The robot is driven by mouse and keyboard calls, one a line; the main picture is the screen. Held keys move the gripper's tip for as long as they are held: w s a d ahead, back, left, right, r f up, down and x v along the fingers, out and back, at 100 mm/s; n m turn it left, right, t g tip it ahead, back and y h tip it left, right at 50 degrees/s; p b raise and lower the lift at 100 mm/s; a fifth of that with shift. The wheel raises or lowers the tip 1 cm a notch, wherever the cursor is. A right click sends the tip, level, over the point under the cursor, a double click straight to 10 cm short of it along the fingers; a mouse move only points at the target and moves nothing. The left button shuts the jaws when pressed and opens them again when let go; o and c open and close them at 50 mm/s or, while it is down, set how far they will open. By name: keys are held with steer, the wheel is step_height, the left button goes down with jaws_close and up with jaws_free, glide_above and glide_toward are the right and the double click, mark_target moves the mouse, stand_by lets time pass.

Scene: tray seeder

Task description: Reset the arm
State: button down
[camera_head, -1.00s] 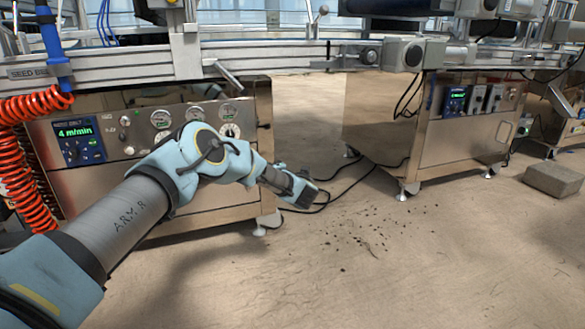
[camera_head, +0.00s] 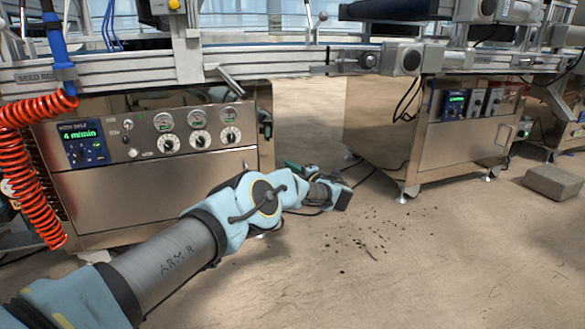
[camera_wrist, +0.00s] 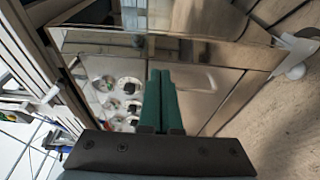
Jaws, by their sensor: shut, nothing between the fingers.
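My arm reaches in from the lower left of the head view, low in front of the near machine's cabinet (camera_head: 150,190). Its far end is over the floor to the right of that cabinet. In the wrist view my gripper (camera_wrist: 160,75) shows as two green fingers, shut together with nothing held. They point towards the metal cabinet front, with the dials to their left. In the head view only a small green part shows behind the wrist, so the fingertips are mostly hidden there.
A red coiled hose (camera_head: 28,165) hangs at the left. A second machine cabinet (camera_head: 465,145) stands at the right. Dark crumbs (camera_head: 370,240) lie on the floor. A grey block (camera_head: 553,182) sits at far right. The front right floor is clear.

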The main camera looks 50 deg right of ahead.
steer(key=shift+s+d, duration=0.2)
